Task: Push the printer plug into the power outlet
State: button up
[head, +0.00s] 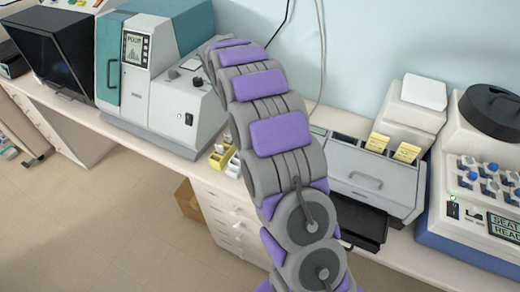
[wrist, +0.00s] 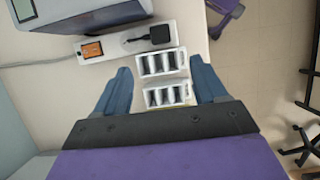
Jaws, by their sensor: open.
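In the wrist view a white power strip (wrist: 112,46) lies on the bench beyond my fingers, with an orange switch (wrist: 92,49) at its left part. A black plug (wrist: 152,35) with a short dark cord lies at the strip's right part. I cannot tell whether it is seated in a socket or only resting there. My gripper (wrist: 161,66) is open and empty, its two blue fingers spread apart. The plug is ahead of the fingertips, not between them. In the head view my arm hides the gripper, the strip and the plug.
Two white slotted racks (wrist: 158,63) (wrist: 167,96) show between and below my fingers. A grey machine (head: 372,170) with yellow labels stands right of my arm. A white-and-teal machine (head: 185,112) stands left. The bench edge drops to open floor (head: 90,215).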

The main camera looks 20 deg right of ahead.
jog(key=v, duration=0.3)
jog(key=shift+r, duration=0.2)
dwell(0.4)
